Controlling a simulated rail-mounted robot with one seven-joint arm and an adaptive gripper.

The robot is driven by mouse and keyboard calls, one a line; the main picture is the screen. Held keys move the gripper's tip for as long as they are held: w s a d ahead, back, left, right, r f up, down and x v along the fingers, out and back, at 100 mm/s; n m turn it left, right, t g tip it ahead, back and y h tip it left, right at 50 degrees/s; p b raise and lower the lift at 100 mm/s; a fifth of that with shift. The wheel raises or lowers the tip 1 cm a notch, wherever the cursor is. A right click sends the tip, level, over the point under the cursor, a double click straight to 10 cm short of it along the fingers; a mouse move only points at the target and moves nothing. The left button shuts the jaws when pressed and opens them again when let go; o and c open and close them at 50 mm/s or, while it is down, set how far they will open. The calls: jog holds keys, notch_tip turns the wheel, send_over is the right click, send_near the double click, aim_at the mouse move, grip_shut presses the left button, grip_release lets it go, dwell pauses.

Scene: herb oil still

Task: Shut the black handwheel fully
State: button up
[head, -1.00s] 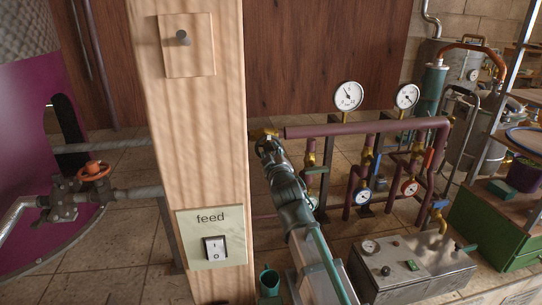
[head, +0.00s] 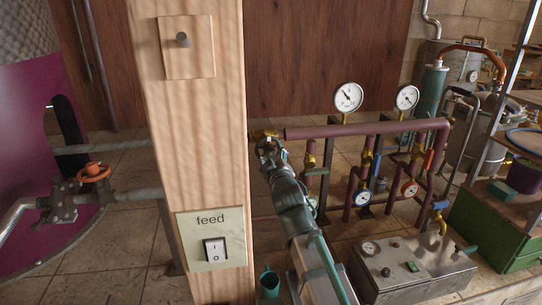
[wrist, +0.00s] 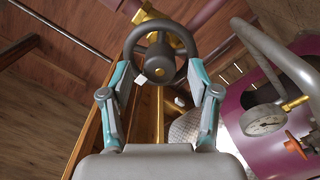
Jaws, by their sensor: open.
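The black handwheel (wrist: 158,56) is in the upper middle of the wrist view, face-on, on a brass valve (wrist: 165,20) joined to a purple pipe. My gripper (wrist: 158,68) is open, with one teal-and-grey finger on each side of the wheel's lower rim. I cannot tell whether the fingertips touch the rim. In the head view my gripper (head: 268,150) is at the left end of the purple pipe, just below a brass fitting (head: 264,134). The handwheel cannot be made out there; my gripper and the wooden post crowd that spot.
A wooden post (head: 192,120) with a feed switch (head: 214,249) stands close left of my arm. To the right are the purple pipe rack (head: 370,128), gauges (head: 348,97) and a metal control box (head: 415,268). An orange handwheel (head: 95,172) is at far left.

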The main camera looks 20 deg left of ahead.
jog(key=v, duration=1)
jog(key=shift+s+d, duration=0.15)
jog(key=shift+s, duration=0.05)
dwell(0.8)
